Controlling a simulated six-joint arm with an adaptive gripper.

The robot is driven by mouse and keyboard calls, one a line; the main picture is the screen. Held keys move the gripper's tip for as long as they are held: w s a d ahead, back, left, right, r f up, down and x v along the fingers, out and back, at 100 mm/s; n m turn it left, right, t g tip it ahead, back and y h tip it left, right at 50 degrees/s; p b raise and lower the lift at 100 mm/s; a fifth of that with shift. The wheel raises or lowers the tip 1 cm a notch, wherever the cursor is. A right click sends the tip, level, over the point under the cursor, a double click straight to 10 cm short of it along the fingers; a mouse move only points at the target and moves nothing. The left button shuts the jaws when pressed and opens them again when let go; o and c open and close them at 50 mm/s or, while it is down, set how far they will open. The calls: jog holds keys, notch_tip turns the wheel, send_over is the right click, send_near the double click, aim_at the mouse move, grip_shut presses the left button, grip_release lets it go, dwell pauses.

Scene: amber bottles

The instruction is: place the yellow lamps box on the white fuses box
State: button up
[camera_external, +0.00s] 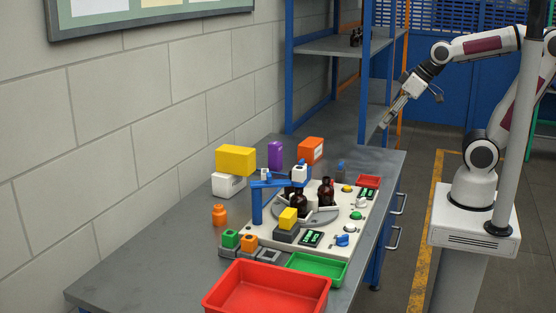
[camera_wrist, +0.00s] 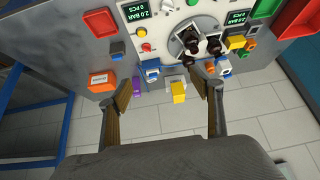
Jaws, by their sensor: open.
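The yellow lamps box (camera_external: 236,160) rests on top of the white fuses box (camera_external: 227,186) at the table's wall side. The yellow box lies flat and sits a little off-centre, covering most of the white box's top. In the wrist view the yellow box (camera_wrist: 178,92) shows between my fingers but far beyond them, with a little of the white box (camera_wrist: 174,78) beside it. My gripper (camera_external: 387,121) is open and empty, raised near the shelf at the right, well away from both boxes. It also shows in the wrist view (camera_wrist: 163,84) with its fingers wide apart.
A purple box (camera_external: 275,155) and an orange box (camera_external: 310,150) stand behind the yellow box. A station panel (camera_external: 335,232) with a blue stand (camera_external: 257,205) and dark bottles (camera_external: 299,203) fills the middle. Red (camera_external: 268,290) and green (camera_external: 318,267) trays are in front. A blue shelf rack (camera_external: 366,70) stands behind.

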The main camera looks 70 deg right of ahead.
jog(key=s+d+f+g, duration=0.1)
jog(key=s, duration=0.7)
jog(key=shift+s+d+f, duration=0.2)
jog(key=shift+d+f, duration=0.05)
jog(key=shift+f, duration=0.05)
jog(key=shift+o, duration=0.4)
jog(key=shift+w, duration=0.1)
dwell(1.2)
jog(key=w+a+r+t, duration=0.1)
jog(key=w+r, duration=0.1)
jog(key=w, duration=0.7)
jog(key=w+a+r+t, duration=0.1)
jog(key=w+r+t, duration=0.1)
jog(key=w, duration=0.6)
jog(key=t, duration=0.9)
send_over(243, 150)
jog(key=f, duration=1.2)
jog(key=shift+s+d, duration=0.1)
jog(key=shift+s, duration=0.15)
jog(key=shift+w+f, duration=0.35)
jog(key=shift+f, duration=0.35)
